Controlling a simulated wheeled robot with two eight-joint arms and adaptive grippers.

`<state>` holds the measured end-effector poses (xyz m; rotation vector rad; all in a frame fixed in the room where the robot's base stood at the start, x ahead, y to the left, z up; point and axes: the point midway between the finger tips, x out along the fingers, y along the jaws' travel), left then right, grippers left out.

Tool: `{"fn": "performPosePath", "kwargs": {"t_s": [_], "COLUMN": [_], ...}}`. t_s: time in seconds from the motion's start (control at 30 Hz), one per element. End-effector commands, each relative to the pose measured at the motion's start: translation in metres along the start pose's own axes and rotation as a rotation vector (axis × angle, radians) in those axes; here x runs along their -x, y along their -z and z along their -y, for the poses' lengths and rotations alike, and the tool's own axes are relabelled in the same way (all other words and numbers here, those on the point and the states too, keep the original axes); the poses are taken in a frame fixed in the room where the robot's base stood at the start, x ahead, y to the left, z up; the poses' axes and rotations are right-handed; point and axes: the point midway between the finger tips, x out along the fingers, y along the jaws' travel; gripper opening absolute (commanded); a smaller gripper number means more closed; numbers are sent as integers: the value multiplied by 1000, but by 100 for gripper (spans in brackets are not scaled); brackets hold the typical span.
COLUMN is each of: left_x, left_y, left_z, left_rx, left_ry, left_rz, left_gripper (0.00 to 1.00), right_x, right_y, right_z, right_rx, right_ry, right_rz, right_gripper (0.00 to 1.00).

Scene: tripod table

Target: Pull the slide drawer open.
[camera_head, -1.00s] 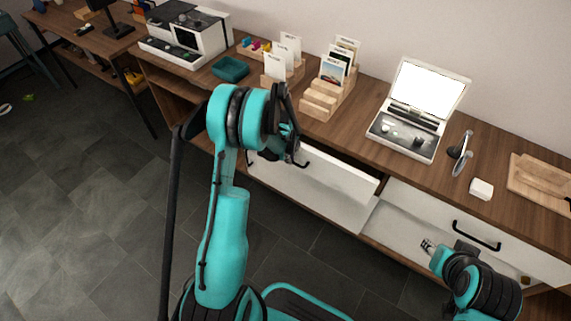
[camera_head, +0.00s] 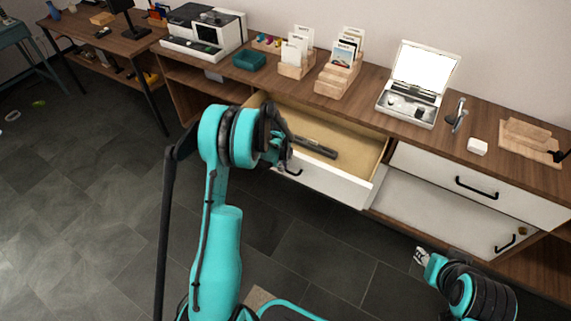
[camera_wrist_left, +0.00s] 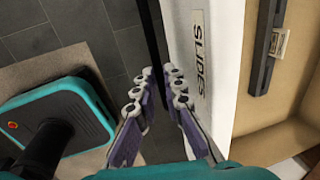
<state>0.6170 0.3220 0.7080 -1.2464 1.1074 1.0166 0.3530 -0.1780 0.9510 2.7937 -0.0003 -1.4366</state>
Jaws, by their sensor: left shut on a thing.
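The slide drawer (camera_head: 320,180) is pulled well out of the cabinet, and its wooden inside shows. Its white front (camera_wrist_left: 232,35) carries a "SLIDES" label (camera_wrist_left: 200,55) in the left wrist view. My left gripper (camera_head: 284,160) is at the drawer's front, shut on the black handle (camera_head: 295,172). In the left wrist view its fingers (camera_wrist_left: 160,95) are at the dark handle bar (camera_wrist_left: 152,40); their exact contact is partly hidden. A long dark object (camera_head: 315,147) lies in the drawer. My right gripper (camera_head: 421,256) is away from it, at lower right, too small to judge.
A closed white drawer (camera_head: 450,180) with a black handle is to the right, above another white front (camera_head: 420,212). The desktop holds card racks (camera_head: 340,75), an open lit case (camera_head: 412,90) and a teal tray (camera_head: 250,60).

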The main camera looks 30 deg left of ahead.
Motion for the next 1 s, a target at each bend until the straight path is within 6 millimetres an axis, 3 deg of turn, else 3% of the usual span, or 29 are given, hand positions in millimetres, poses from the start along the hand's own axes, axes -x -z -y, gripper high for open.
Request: {"fn": "performPosePath", "kwargs": {"t_s": [0.57, 0.63, 1.0], "left_x": [2, 2, 6], "left_y": [-1, -1, -1], "left_z": [-10, -10, -10], "left_rx": [-1, -1, 0], "left_ry": [0, 0, 0], "left_rz": [1, 1, 1], "left_gripper": [0, 19, 19], "right_x": [-1, -1, -1], "right_y": [0, -1, -1], "right_z": [0, 0, 0], "right_rx": [0, 0, 0], "right_ry": [0, 0, 0], "right_rz": [0, 0, 0], "right_gripper": [36, 36, 36]}}
